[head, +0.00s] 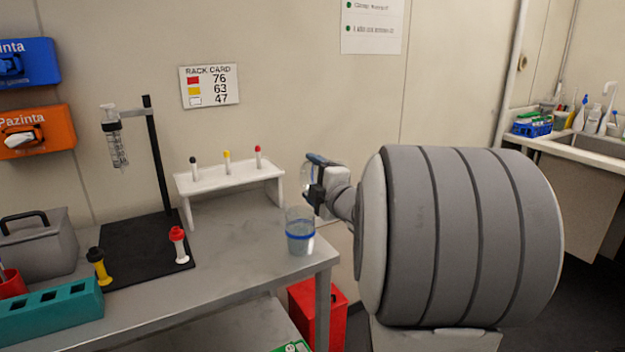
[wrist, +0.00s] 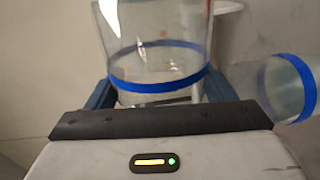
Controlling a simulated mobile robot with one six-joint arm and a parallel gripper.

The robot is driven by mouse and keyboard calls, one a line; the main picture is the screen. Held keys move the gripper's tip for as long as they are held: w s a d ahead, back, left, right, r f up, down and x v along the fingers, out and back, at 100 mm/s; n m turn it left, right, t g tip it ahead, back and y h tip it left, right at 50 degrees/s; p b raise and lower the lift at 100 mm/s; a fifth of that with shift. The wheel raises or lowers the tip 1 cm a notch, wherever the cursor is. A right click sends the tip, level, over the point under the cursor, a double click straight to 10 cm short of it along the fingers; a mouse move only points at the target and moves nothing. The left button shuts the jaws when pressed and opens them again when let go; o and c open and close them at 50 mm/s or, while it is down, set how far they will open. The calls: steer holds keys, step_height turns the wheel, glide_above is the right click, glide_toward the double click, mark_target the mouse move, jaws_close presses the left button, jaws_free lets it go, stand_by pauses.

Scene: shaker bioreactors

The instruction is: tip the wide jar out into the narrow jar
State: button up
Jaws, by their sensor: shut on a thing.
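My gripper (head: 316,180) is shut on a clear jar, which I take to be the wide jar (wrist: 150,55). Its blue band sits between the two blue fingers in the wrist view. In the head view the wide jar (head: 306,172) is mostly hidden by my gripper, and I cannot tell what is in it. The narrow jar (head: 300,233), clear with a blue band, stands upright near the table's right edge and has bluish-grey contents. My gripper is above it and slightly right. The narrow jar (wrist: 290,88) appears slanted at the right of the wrist view.
A white rack (head: 230,178) with several capped tubes stands behind the jars. The table (head: 235,260) is clear left of the narrow jar.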

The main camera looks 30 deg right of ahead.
steer(key=shift+a+n+b, duration=0.4)
steer(key=shift+n+b, duration=0.55)
steer(key=shift+b, duration=0.6)
steer(key=shift+a+n+b, duration=0.35)
steer(key=shift+n+b, duration=0.6)
steer(key=shift+b, duration=0.55)
stand_by(0.6)
stand_by(1.5)
steer(key=shift+d+r+m+p, duration=0.15)
steer(key=shift+r+m+p, duration=0.35)
steer(key=shift+p, duration=0.3)
steer(key=shift+d+r+m+p, duration=0.2)
steer(key=shift+r+m+p, duration=0.25)
steer(key=shift+p, duration=0.3)
steer(key=shift+r, duration=0.1)
steer(key=shift+d+m, duration=0.1)
steer(key=shift+m, duration=0.15)
steer(key=shift+d+m+p, duration=0.35)
steer(key=shift+m+p, duration=0.45)
steer(key=shift+m, duration=0.05)
steer(key=shift+d+m+p, duration=0.3)
steer(key=shift+m+p, duration=0.5)
steer(key=shift+m, duration=0.05)
